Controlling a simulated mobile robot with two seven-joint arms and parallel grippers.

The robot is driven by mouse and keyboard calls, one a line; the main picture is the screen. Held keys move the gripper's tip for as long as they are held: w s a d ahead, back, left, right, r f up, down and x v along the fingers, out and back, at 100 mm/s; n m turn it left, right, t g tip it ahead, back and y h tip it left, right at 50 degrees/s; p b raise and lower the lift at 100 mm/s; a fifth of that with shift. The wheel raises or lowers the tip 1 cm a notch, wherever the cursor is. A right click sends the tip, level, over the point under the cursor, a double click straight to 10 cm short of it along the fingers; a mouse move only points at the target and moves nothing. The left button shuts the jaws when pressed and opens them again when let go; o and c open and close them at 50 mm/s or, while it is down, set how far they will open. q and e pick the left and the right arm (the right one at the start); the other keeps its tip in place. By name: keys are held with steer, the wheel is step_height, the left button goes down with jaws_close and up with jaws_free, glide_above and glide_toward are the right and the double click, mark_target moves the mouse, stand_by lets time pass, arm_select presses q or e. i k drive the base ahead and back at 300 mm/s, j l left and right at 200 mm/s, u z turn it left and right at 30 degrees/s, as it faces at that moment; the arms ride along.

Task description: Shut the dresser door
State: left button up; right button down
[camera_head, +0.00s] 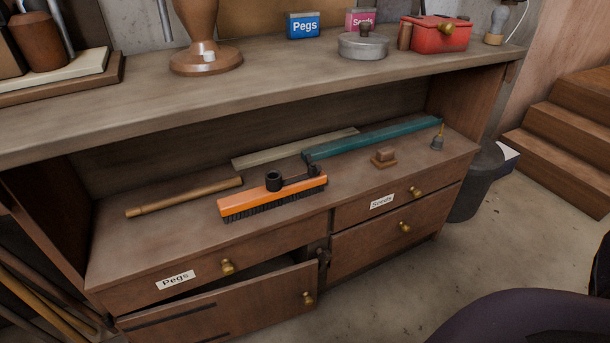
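The wooden dresser (250,259) stands in front of me with its lower left door (235,312) ajar. The door's brass knob (308,298) is near its right end, and dark straps show on its left part. A dark gap shows above the door, and its right end stands out from the frame. The door's bottom is cut off by the picture edge. The drawer labelled Pegs (215,268) above it looks shut. Neither of my grippers is in view.
Right of the door are a Seeds drawer (400,200) and a lower front (390,235), both looking shut. An orange brush (270,198) lies on the middle shelf. A dark bin (478,185) stands at the right end. Bare floor (440,270) lies to the right.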

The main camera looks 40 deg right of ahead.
mark_target(217, 315)
steer(key=l, duration=0.5)
steer(key=i+l+z, duration=0.1)
steer(key=l, duration=0.4)
steer(key=l+z, duration=0.1)
steer(key=l, duration=0.4)
steer(key=i+l, duration=0.15)
steer(key=l, duration=0.35)
steer(key=l+z, duration=0.1)
steer(key=l, duration=0.4)
steer(key=i+l, duration=0.15)
steer(key=l, duration=0.35)
steer(key=z, duration=0.05)
